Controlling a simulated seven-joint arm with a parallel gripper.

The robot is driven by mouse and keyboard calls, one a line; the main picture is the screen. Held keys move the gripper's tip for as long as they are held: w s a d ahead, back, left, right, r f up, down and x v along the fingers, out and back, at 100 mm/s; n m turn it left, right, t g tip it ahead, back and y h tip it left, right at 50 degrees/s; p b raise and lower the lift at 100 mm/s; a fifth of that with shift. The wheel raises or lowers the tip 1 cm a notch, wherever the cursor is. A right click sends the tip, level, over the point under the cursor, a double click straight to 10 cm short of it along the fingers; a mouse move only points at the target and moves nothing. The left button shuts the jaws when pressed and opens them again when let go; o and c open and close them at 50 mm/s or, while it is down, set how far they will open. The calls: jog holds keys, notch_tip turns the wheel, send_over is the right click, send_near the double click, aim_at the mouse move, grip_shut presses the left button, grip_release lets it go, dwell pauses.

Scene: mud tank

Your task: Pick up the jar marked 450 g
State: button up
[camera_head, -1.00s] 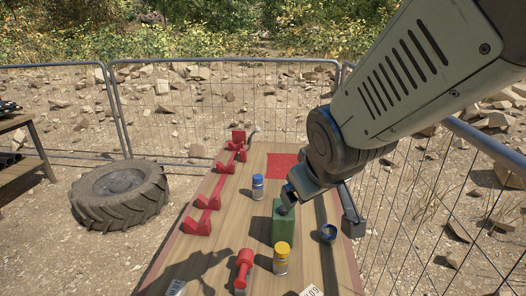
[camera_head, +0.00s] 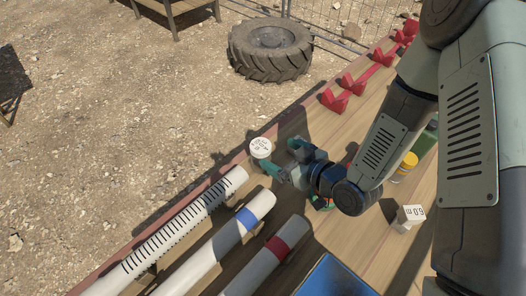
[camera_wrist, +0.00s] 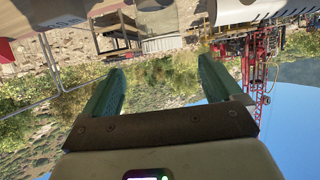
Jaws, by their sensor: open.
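My gripper (camera_head: 280,158) is low over the left edge of the table in the head view, pointing left. Its two teal fingers are spread, with nothing between them in the wrist view (camera_wrist: 160,72). A white piece with dark lettering (camera_head: 260,147) is just beyond the fingers; its lettering is too small to read. A jar with a yellow lid (camera_head: 407,160) stands to the right, partly behind my arm. I cannot read 450 g on anything. The wrist view is upside down, with a pale cylindrical thing (camera_wrist: 157,14) at the top centre.
A white block marked 60 (camera_head: 410,214) stands right of my gripper. White tubes, one with a scale (camera_head: 185,228), one blue-banded (camera_head: 225,240) and one red-banded (camera_head: 272,258), lie in front. A blue tray (camera_head: 335,278) is at the bottom. Red brackets (camera_head: 350,84) line the far edge.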

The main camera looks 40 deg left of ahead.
aim_at(262, 147)
jog(key=x, duration=1)
jog(key=shift+s+a+f, duration=0.2)
jog(key=shift+a+f, duration=0.05)
jog(key=c, duration=1.4)
